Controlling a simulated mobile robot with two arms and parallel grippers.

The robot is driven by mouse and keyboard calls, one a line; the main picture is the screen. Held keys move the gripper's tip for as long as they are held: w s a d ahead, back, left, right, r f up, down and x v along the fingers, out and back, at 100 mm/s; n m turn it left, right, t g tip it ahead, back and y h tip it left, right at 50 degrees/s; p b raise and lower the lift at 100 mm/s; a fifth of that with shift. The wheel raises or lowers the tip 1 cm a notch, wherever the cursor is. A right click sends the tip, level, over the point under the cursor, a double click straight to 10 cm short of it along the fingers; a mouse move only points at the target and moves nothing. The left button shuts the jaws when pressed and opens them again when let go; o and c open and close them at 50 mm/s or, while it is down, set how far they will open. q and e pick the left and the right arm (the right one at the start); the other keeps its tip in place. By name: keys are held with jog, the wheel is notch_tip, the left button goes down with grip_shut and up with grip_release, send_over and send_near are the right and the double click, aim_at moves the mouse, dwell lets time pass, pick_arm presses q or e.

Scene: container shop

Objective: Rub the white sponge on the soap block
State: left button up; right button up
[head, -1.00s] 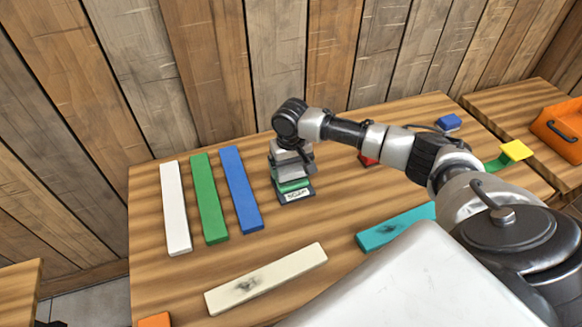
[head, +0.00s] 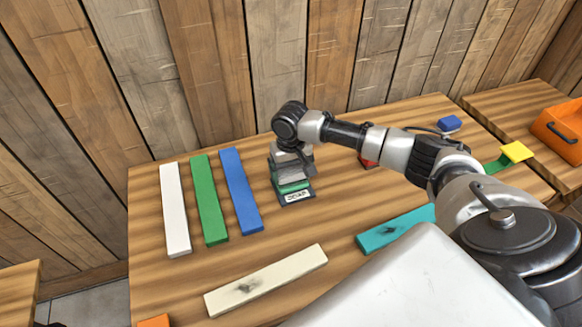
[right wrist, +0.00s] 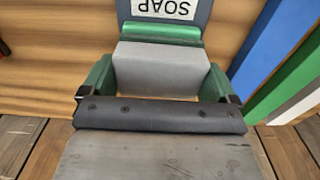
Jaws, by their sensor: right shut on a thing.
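My right gripper (head: 291,168) points down over the soap stand at the back middle of the table. It is shut on the white sponge, a pale block that shows grey in the right wrist view (right wrist: 160,72). The green soap block (head: 293,187) lies directly below, on a dark base with a white SOAP label (head: 297,196). The soap's edge also shows past the sponge in the right wrist view (right wrist: 160,33). The sponge is at or very near the soap; their contact face is hidden. My left gripper is not in view.
White (head: 175,210), green (head: 209,200) and blue (head: 241,190) strips lie left of the soap. A stained cream strip (head: 285,275) and a stained teal strip (head: 385,233) lie in front. A red block (head: 367,162) is partly behind my arm. An orange crate (head: 560,127) stands far right.

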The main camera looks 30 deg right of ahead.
aim_at(291, 168)
jog(key=shift+f, duration=0.4)
jog(key=shift+s+f+p, duration=0.1)
jog(key=shift+p, duration=0.45)
dwell(2.3)
notch_tip(291, 168, up, 7)
jog(key=p, duration=0.8)
jog(key=shift+p, duration=0.4)
dwell(0.5)
